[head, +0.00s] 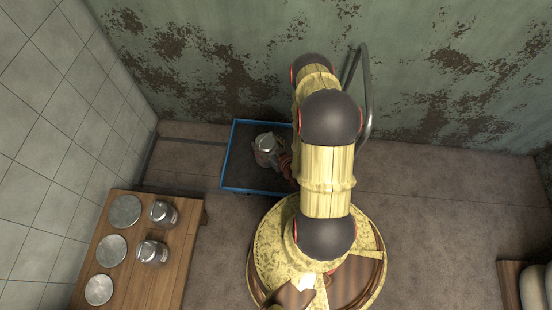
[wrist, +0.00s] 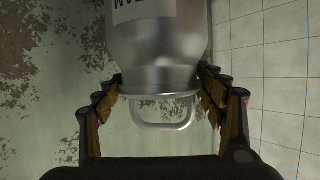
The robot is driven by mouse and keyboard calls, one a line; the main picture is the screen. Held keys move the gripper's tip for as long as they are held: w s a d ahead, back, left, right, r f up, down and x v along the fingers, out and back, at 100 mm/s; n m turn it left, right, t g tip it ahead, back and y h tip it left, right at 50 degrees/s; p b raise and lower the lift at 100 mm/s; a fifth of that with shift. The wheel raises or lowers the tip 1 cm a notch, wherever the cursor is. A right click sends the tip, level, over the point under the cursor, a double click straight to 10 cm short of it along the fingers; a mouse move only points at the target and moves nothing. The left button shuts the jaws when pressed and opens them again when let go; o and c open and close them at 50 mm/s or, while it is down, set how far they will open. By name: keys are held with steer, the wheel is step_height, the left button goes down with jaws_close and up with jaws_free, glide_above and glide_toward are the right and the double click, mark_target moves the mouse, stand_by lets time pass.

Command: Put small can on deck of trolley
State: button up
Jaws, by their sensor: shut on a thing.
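The small can is a silver metal can with a wire handle and a dark-lettered label, and it fills the upper middle of the wrist view (wrist: 160,45). My gripper (wrist: 161,78) is shut on it, with one finger on each side of its narrower part near the handle. In the head view the can (head: 265,143) shows over the trolley's dark deck, beside my gripper (head: 280,160), which is partly hidden by my arm. The blue-edged trolley (head: 228,155) stands by the back wall. I cannot tell whether the can touches the deck.
A wooden table (head: 180,265) at lower left carries several metal-topped containers, including a small jar-like one (head: 163,215). The trolley's grey tube handle (head: 367,95) rises right of my arm. A wooden piece of furniture (head: 510,285) stands at lower right. Floor between is clear.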

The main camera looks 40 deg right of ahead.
steer(key=s+d+f+m+h, duration=0.1)
steer(key=s+d+f, duration=0.2)
steer(key=s+f, duration=0.45)
steer(key=w+d+f+b, duration=0.8)
steer(key=w+d+f, duration=0.1)
steer(key=f, duration=0.3)
steer(key=shift+w+d+f, duration=0.2)
steer(key=shift+w+d, duration=0.05)
steer(key=shift+w, duration=0.3)
steer(key=shift+f, duration=0.15)
steer(key=o, duration=2.1)
steer(key=shift+s+a, duration=0.1)
steer(key=shift+g, duration=0.3)
